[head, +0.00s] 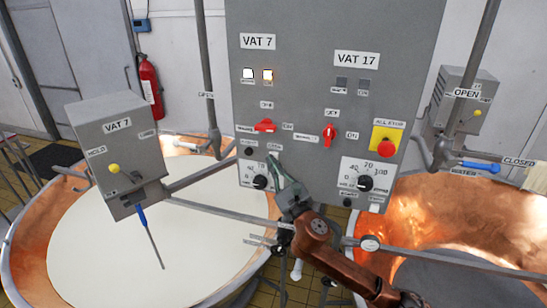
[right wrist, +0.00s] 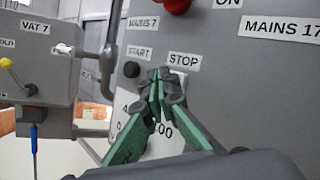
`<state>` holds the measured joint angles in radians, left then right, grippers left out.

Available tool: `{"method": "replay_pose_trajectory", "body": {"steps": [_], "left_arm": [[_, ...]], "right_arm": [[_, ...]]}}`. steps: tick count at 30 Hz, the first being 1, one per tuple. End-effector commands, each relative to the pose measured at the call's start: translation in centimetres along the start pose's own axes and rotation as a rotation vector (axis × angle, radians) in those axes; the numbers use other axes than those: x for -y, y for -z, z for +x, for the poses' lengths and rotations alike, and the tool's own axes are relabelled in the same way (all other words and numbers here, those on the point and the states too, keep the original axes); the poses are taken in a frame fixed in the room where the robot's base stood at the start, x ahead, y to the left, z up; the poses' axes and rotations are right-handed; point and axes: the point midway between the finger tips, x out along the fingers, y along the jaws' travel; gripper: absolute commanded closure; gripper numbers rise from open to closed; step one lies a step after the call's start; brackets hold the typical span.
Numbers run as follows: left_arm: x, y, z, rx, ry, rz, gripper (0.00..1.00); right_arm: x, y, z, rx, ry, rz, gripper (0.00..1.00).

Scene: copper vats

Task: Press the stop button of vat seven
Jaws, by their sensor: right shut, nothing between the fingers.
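The grey control panel (head: 310,90) stands ahead, with the VAT 7 label (head: 258,41) at its upper left. My right gripper (head: 273,158) is shut and empty, its fingertips at the lower left of the panel. In the right wrist view the shut green fingers (right wrist: 159,76) point at the panel just left of and below the STOP label (right wrist: 184,61). The stop button is hidden behind the fingertips; I cannot tell whether they touch it. The black start button (right wrist: 132,69) shows to their left under the START label (right wrist: 139,53). My left gripper is out of view.
A red rotary switch (head: 265,126) sits above the fingertips and a dial knob (head: 260,182) below. The VAT 7 box (head: 115,150) stands left, over the milk-filled copper vat (head: 25,240).

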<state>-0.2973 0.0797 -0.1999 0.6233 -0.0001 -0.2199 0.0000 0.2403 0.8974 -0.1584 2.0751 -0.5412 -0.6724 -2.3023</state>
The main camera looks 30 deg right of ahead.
Motion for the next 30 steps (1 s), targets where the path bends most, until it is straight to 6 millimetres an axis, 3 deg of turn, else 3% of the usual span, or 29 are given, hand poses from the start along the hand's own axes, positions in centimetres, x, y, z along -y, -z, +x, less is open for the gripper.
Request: {"method": "replay_pose_trajectory", "body": {"steps": [30], "left_arm": [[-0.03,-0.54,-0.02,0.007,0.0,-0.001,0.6]], "right_arm": [[0.37,0.36,0.54,0.001,0.0,0.0,1.0]]}}
